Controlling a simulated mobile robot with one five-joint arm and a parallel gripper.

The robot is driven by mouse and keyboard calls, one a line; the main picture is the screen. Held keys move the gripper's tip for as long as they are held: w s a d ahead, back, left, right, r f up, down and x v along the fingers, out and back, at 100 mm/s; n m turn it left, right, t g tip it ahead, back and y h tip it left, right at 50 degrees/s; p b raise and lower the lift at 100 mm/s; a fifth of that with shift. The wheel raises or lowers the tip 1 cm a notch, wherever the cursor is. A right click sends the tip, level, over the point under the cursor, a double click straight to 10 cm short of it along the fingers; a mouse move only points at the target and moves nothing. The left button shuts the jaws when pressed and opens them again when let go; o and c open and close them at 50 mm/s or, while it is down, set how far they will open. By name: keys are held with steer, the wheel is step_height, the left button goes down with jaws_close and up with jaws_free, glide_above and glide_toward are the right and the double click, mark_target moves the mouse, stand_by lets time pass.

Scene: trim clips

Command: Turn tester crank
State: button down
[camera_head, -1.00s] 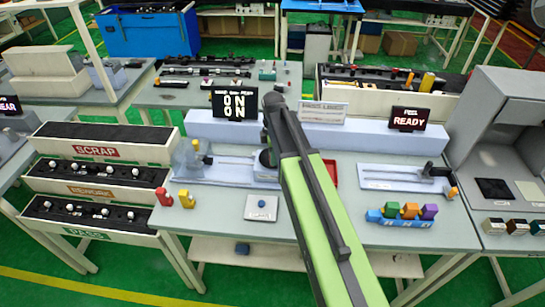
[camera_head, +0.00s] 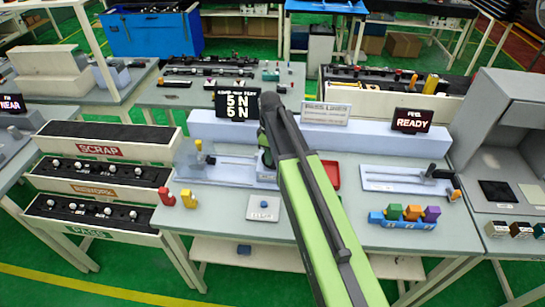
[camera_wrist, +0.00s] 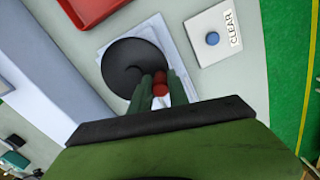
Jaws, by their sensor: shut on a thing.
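In the wrist view the tester crank is a black disc (camera_wrist: 128,66) with a red handle (camera_wrist: 160,84), mounted on a pale blue base (camera_wrist: 165,40). My gripper (camera_wrist: 160,90) has its dark green fingers on both sides of the red handle and is shut on it. In the head view my arm hides most of the crank; the pale tester body (camera_head: 228,170) lies to its left. A second display (camera_head: 411,120) reads READY.
A white pad with a blue CLEAR button (camera_wrist: 212,38) lies beside the crank. A red tray (camera_head: 331,174) is near the arm. Red (camera_head: 165,197) and yellow (camera_head: 187,199) pieces stand front left. A blue holder (camera_head: 400,219) with coloured clips stands front right.

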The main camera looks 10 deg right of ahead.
steer(key=m, duration=0.2)
steer(key=w+a+m, duration=0.1)
steer(key=shift+w+m, duration=0.15)
steer(key=shift+m, duration=0.25)
steer(key=m, duration=0.1)
steer(key=w+m, duration=0.1)
steer(key=m, duration=0.1)
steer(key=shift+w+a+m, duration=0.15)
steer(key=shift+m, duration=0.15)
steer(key=m, duration=0.1)
steer(key=w+m, duration=0.1)
steer(key=m, duration=0.1)
steer(key=shift+w+m, duration=0.15)
steer(key=shift+m, duration=0.15)
steer(key=shift+w+m, duration=0.25)
steer(key=shift+m, duration=0.45)
steer(key=shift+w+m, duration=0.25)
steer(key=shift+m, duration=0.45)
steer(key=shift+d, duration=0.2)
steer(key=c, duration=1.3)
jaws_free()
steer(key=shift+o, duration=0.2)
